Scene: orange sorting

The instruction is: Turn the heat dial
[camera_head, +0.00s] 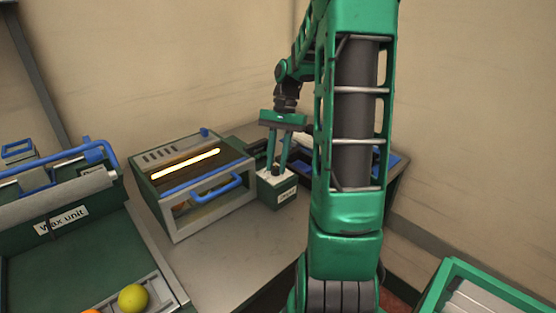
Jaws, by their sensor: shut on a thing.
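A small green box with a pale top and a small label (285,193) stands on the grey counter, just right of the heater. My gripper (275,172) points down at the top of this box, with its two fingers close together there. It is shut on a small dark knob on the box top, which I take for the heat dial; the fingers hide most of it. Which way the dial points cannot be told. The green heater (165,205) has a glowing bar on top and a blue handle (217,188) at its front.
The wax unit (85,248), with a blue handle and roller, fills the left. A yellow fruit (133,298) and part of an orange one lie at its front. A dark tray with blue parts (392,160) is partly hidden behind my arm. A green-rimmed crate (500,285) is lower right.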

